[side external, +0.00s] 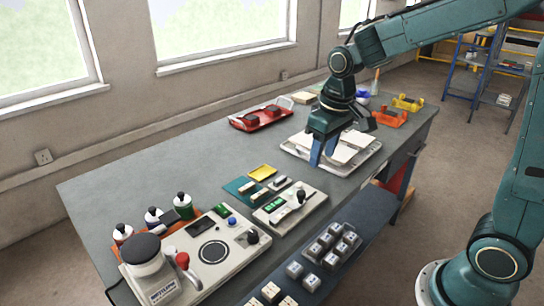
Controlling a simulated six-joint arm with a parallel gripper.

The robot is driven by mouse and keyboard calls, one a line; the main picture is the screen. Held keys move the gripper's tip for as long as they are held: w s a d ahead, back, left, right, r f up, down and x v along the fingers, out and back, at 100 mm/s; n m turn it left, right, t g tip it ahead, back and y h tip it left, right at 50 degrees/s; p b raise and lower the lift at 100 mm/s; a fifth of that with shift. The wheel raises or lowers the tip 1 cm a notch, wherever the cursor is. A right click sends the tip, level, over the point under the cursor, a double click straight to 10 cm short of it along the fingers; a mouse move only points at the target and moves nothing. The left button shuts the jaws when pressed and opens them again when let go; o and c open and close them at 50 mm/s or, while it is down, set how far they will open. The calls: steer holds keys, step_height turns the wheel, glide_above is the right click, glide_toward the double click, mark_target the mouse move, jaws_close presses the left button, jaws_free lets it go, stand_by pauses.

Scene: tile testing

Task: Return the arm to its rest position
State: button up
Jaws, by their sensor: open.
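My gripper (323,152) hangs from the teal arm over the workbench (110,190), with its blue fingers pointing down. The fingers are apart and nothing shows between them. It is above the near left part of a metal tray (364,172) that holds white tiles or sheets (342,153). I cannot tell the exact height of the fingertips above the tray. My arm reaches in from the upper right, and the gripper hides part of the tray and its contents.
A testing machine (212,252) with a red-handled lever stands at the front left, beside several bottles (183,206). A smaller device (290,208) sits mid-bench. A red tray (262,116) and orange holder (389,118) lie farther back. Small blocks (327,241) line the lower front shelf.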

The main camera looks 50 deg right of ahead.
steer(key=s+a+r+t, duration=0.1)
steer(key=s+r+t, duration=0.1)
steer(key=s, duration=0.7)
steer(key=s+r+t, duration=0.1)
steer(key=s+r, duration=0.3)
steer(key=s, duration=0.5)
steer(key=shift+a+r+t, duration=0.3)
steer(key=shift+a+t, duration=0.1)
